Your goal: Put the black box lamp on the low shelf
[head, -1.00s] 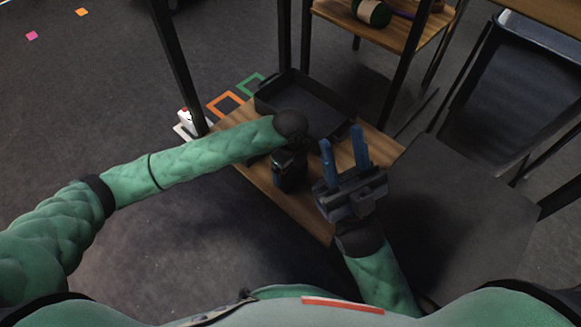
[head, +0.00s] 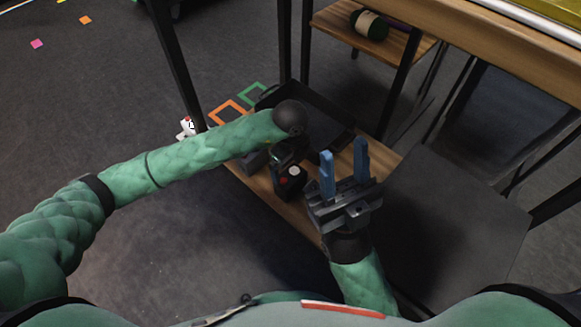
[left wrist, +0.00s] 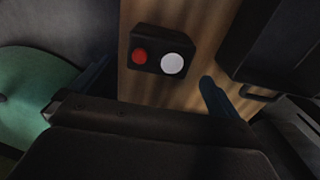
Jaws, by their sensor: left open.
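The black box lamp (head: 290,180), a small black box with a red and a white round on one face, stands on the wooden low shelf (head: 312,218). It also shows in the left wrist view (left wrist: 148,62), on the wood. My left gripper (head: 282,154) is just behind the box in the head view, partly hidden by its own wrist. In the left wrist view its fingers (left wrist: 158,88) are spread apart with nothing between them, and the box is apart from them. My right gripper (head: 344,147) is open and empty, right of the box, with blue fingers pointing up.
A black tray (head: 335,112) sits at the back of the low shelf. Orange (head: 227,113) and green (head: 251,94) square outlines lie left of it. A white object (head: 187,126) is by the left post. A higher wooden shelf (head: 335,22) holds a dark green, cream-banded roll (head: 369,23).

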